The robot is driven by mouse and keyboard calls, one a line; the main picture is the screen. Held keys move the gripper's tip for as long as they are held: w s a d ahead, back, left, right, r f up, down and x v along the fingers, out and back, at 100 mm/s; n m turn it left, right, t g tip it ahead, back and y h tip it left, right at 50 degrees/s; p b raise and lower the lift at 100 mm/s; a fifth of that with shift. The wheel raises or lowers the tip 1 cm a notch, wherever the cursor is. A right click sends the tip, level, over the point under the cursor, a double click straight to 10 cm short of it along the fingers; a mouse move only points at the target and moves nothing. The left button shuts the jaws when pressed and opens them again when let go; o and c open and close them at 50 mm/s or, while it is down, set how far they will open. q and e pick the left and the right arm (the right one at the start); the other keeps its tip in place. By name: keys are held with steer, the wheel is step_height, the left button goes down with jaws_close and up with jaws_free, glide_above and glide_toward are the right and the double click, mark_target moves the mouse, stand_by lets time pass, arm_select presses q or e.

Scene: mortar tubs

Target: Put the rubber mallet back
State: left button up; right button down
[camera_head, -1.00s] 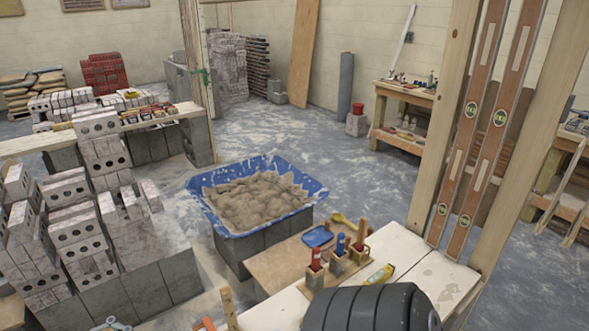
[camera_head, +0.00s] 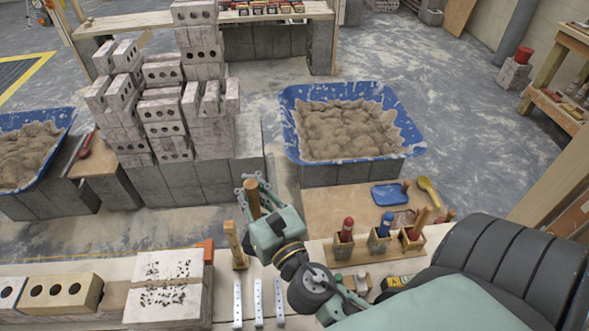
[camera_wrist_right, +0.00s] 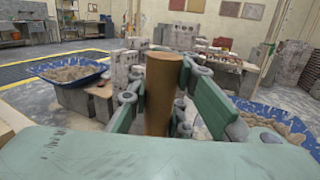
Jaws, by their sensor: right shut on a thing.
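My right gripper (camera_head: 254,192) is in the middle of the head view, above the near side of the work area. Its fingers are shut on a brown wooden handle (camera_wrist_right: 160,92), which stands roughly upright between them in the wrist view. The handle's top end (camera_head: 252,201) also shows in the head view. I take it for the rubber mallet's handle. The mallet's head is not clearly visible, and the gripper body hides the lower part. My left gripper is not in view.
A wooden upright post (camera_head: 235,245) stands just left of the gripper. Wooden holders with tool handles (camera_head: 379,240) stand to its right. Blue mortar tubs (camera_head: 412,134) and stacked bricks (camera_head: 162,102) lie beyond. Pale metal strips (camera_head: 258,302) lie in front.

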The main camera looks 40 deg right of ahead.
steer(key=w+d+f+m+g+h+b, duration=0.25)
steer(key=d+f+m+h, duration=0.35)
steer(key=d+f+h, duration=0.4)
steer(key=s+f+m+g+h+b, duration=0.3)
steer(key=f+m+g+h+b, duration=0.3)
steer(key=f+g, duration=0.4)
steer(key=shift+s+a+f+m+g+b, duration=0.2)
steer(key=shift+a+f+m+g+b, duration=0.3)
steer(key=shift+b, duration=0.8)
steer(key=shift+d+f, duration=0.15)
steer(key=shift+f, duration=0.3)
steer(key=c, duration=1.5)
jaws_free()
steer(key=shift+f, duration=0.1)
steer(key=shift+c, duration=0.2)
